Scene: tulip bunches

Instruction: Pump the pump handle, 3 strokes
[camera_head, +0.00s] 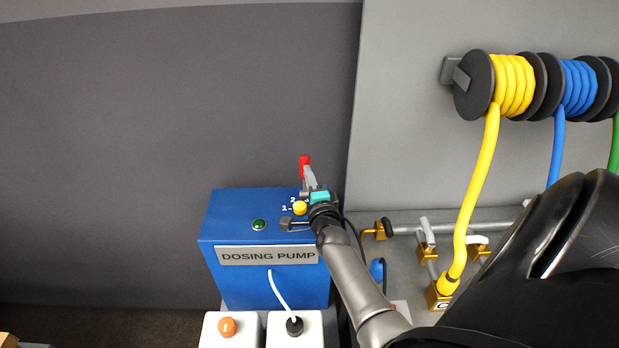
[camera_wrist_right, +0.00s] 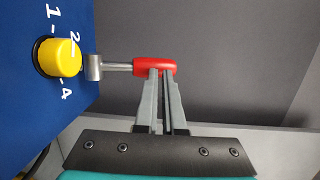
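The blue dosing pump (camera_head: 225,215) stands at the centre bottom of the head view. Its pump handle has a red grip (camera_head: 304,166), which also shows in the right wrist view (camera_wrist_right: 142,66) on a grey metal rod lying level in that picture. My right gripper (camera_head: 308,181) is above the pump top beside the handle. In the wrist view its two fingers (camera_wrist_right: 160,73) are close together with tips at the red grip. They appear to touch it, not to wrap around it. My left gripper is out of view.
A yellow dial (camera_wrist_right: 60,57) with numbers sits on the pump near the handle's base. A green button (camera_head: 259,224) is on the pump top. Hose reels (camera_head: 474,85) and brass valves (camera_head: 438,296) are to the right. Two white boxes (camera_head: 245,335) stand in front.

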